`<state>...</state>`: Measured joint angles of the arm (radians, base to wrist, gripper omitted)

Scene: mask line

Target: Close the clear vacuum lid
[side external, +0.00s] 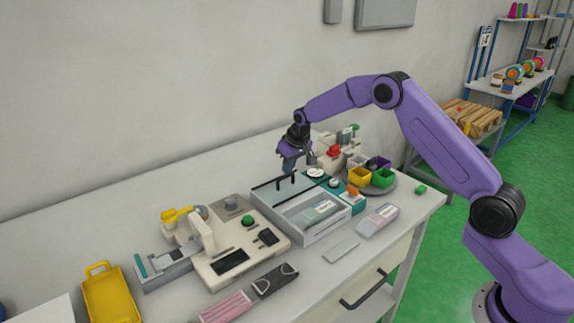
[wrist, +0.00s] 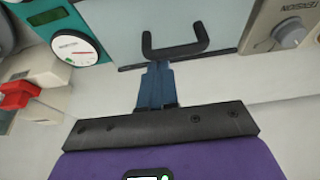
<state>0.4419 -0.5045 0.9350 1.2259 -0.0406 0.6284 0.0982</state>
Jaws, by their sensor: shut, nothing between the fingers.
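The clear lid (side external: 270,193) appears raised at the back of the grey vacuum box (side external: 318,236); its exact angle is hard to tell. Its black U-shaped handle (side external: 279,184) is near the lid's upper edge. In the wrist view, the lid (wrist: 195,18) is a pale, see-through panel, with the handle (wrist: 175,52) near its dark edge. My gripper (side external: 289,173) points down at the lid's back edge. Its blue fingers (wrist: 156,68) are shut and empty, just beside the handle; I cannot tell whether they touch it. A package (side external: 319,211) shows inside the box.
A teal gauge panel (side external: 335,184) adjoins the box's right side. A beige machine (side external: 232,262) stands to the left. Coloured bins (side external: 359,178) stand on a round tray at the right. A pale package (side external: 378,219) lies in front.

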